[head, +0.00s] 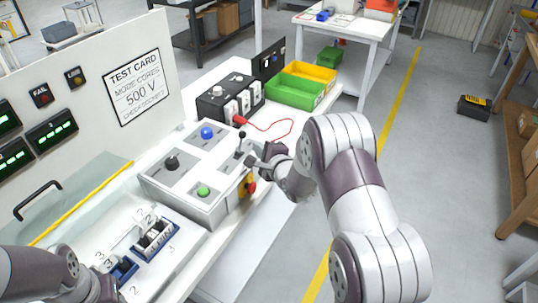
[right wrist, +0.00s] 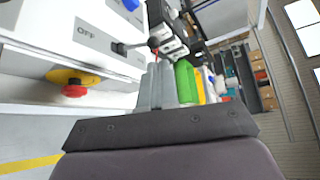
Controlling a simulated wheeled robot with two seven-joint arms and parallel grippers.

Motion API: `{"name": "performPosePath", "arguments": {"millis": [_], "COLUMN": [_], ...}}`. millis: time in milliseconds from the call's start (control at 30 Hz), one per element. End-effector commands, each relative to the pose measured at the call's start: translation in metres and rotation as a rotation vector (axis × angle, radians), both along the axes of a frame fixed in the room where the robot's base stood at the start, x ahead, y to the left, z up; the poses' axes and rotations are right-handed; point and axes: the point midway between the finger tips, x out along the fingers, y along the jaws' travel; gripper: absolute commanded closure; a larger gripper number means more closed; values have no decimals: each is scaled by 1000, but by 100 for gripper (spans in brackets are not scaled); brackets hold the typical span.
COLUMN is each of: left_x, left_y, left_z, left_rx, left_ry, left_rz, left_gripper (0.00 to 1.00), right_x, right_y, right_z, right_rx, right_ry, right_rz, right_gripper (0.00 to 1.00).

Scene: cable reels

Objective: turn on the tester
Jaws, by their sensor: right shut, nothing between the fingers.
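The tester is a pale grey control box (head: 190,205) with a blue button (head: 207,132), a green button (head: 203,191) and a black knob (head: 171,162). A lever switch with a black ball tip (head: 242,135) stands at its right end. In the right wrist view the lever (right wrist: 131,46) sits beside an OFF label (right wrist: 87,33). My right gripper (head: 250,159) is shut and empty, close beside the lever; its fingers (right wrist: 158,72) show just below the ball; contact cannot be told. My left gripper (head: 100,288) is at the lower left, its jaws unclear.
A red stop button (head: 251,187) on a yellow plate is on the box's front side, also in the wrist view (right wrist: 74,91). Behind stand a black socket box (head: 218,104) with a red cable (head: 270,128), and green (head: 295,92) and yellow (head: 309,72) bins.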

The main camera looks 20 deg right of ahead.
Motion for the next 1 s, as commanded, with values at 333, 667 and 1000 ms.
{"name": "performPosePath", "arguments": {"millis": [333, 667, 1000], "left_x": [0, 0, 0], "left_y": [0, 0, 0], "left_z": [-6, -6, -6], "left_rx": [0, 0, 0], "left_ry": [0, 0, 0], "left_rz": [0, 0, 0], "left_gripper": [57, 57, 57], "right_x": [-34, -34, -70], "right_y": [-7, -7, -21], "right_z": [15, 16, -44], "right_rx": [0, 0, -548], "right_ry": [-1, -1, 283], "right_rz": [0, 1, 146], "right_gripper": [100, 100, 100]}}
